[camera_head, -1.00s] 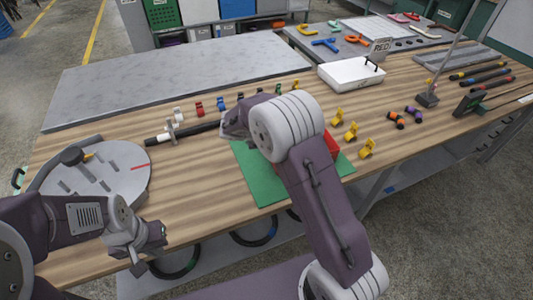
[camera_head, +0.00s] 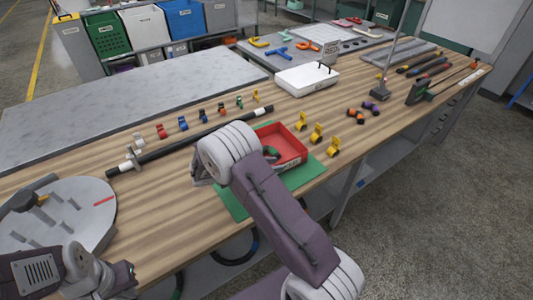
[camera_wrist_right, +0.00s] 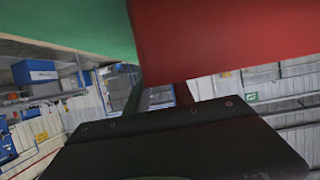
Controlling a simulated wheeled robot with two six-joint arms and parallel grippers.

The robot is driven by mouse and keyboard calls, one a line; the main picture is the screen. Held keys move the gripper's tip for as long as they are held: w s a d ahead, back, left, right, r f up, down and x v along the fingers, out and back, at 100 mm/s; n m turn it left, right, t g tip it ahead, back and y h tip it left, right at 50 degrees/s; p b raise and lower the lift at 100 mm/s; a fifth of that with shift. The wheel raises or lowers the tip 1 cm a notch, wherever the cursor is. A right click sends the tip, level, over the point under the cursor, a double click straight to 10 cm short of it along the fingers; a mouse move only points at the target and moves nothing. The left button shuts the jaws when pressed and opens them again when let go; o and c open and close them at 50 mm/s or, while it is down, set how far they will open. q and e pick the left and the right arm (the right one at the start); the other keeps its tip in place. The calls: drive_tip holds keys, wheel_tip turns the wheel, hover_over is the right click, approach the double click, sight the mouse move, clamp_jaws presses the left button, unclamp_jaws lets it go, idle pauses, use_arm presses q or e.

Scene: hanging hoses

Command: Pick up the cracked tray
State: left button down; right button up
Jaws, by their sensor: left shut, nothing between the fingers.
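A red tray (camera_head: 290,147) sits on the green mat (camera_head: 300,176) near the front of the workbench. My right arm covers its left part, and dark green round items lie inside it. No crack is visible. The tray's red wall also shows very close in the right wrist view (camera_wrist_right: 230,35), beside the green mat. A black part of my right gripper (camera_wrist_right: 180,140) fills the bottom of that view; its fingertips cannot be made out. My left gripper (camera_head: 126,280) is shut and empty at the bench's front left.
A black rod (camera_head: 190,142) lies left of the mat, with several coloured clips behind it. Yellow clips (camera_head: 316,133) stand close right of the tray. A grey round plate (camera_head: 85,221) with pegs is near the left gripper. A white box (camera_head: 306,78) stands behind.

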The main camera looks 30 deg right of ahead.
drive_tip(key=x, duration=0.3)
drive_tip(key=shift+a, duration=0.15)
clamp_jaws()
idle(1.2)
